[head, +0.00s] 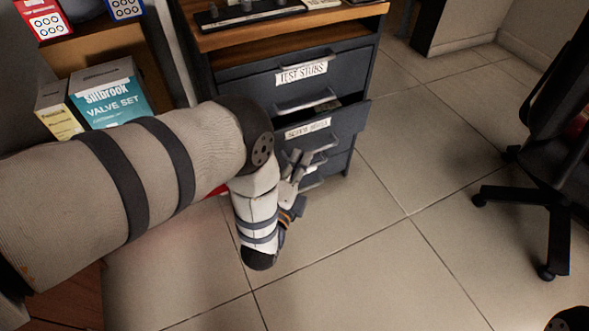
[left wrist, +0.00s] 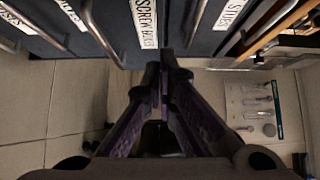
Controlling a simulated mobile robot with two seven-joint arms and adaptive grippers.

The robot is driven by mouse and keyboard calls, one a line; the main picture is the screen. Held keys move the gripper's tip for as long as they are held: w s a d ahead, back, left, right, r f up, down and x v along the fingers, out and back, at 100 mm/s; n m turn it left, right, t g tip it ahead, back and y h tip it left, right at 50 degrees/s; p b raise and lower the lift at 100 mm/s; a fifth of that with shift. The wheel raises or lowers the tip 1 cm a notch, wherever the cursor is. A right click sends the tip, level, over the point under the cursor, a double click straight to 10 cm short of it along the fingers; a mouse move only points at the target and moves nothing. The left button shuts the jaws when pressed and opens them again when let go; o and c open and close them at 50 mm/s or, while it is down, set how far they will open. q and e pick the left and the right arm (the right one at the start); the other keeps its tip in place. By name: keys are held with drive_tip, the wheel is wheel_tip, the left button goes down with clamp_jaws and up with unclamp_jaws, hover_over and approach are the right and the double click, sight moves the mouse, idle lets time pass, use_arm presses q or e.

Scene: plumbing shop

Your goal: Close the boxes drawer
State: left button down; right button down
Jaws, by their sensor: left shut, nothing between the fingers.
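The grey drawer cabinet (head: 293,78) stands at the top centre of the head view. Its second drawer (head: 345,118), whose partly legible label seems to read "screw boxes", sticks out from the cabinet, with a dark gap above its front. The top drawer, labelled "test stubs" (head: 301,72), looks closed. My left gripper (head: 298,157) is shut and empty, close in front of the boxes drawer and its handle. In the left wrist view its fingers (left wrist: 160,62) point at the drawer front near the boxes label (left wrist: 144,22); contact cannot be told.
A black office chair (head: 545,190) stands at the right. Valve set boxes (head: 108,95) sit on a shelf at the left, behind my left arm. The tiled floor (head: 400,230) between the cabinet and the chair is clear.

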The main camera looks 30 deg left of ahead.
use_arm(q)
drive_tip(key=shift+w+a+b, duration=0.3)
drive_tip(key=shift+w+a, duration=0.3)
drive_tip(key=shift+w, duration=0.4)
drive_tip(key=shift+w+a+b, duration=0.25)
drive_tip(key=shift+w+a, duration=0.35)
drive_tip(key=shift+w, duration=0.35)
drive_tip(key=shift+w+a+b, duration=0.3)
drive_tip(key=shift+w+a, duration=0.3)
drive_tip(key=shift+w, duration=0.4)
